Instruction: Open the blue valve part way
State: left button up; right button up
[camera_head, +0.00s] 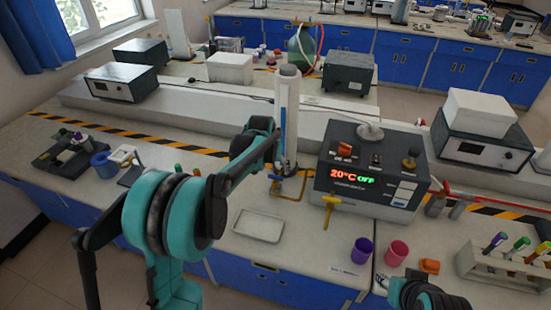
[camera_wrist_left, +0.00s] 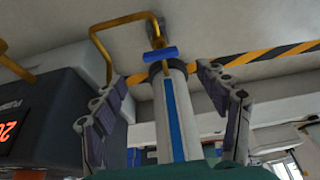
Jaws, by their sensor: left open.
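The blue valve handle (camera_head: 275,177) sits low on the front of a tall white-and-clear column (camera_head: 288,115), by a yellow pipe. In the left wrist view the blue handle (camera_wrist_left: 160,53) is a short bar lying crosswise at the column's end, beyond the fingertips. My left gripper (camera_wrist_left: 165,85) is open, its two dark padded fingers on either side of the column (camera_wrist_left: 177,110) with gaps; nothing is clamped. In the head view my left arm reaches in to the column, and the fingers are mostly hidden. My right gripper's fingers do not show; only a teal-and-black arm part appears bottom right.
A grey box with a red display (camera_head: 365,172) stands right of the column, with a yellow valve handle (camera_head: 330,203) at its front. A white tray (camera_head: 258,226), a purple cup (camera_head: 361,250) and a pink cup (camera_head: 396,253) are near the bench front.

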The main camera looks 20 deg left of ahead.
aim_at(276, 176)
pick_arm(q)
jog(key=b+x, duration=0.2)
jog(key=x, duration=0.6)
jog(key=shift+w+r+b, duration=0.1)
jog(key=shift+w+b, duration=0.05)
jog(key=shift+b, duration=0.2)
jog(key=c, duration=1.2)
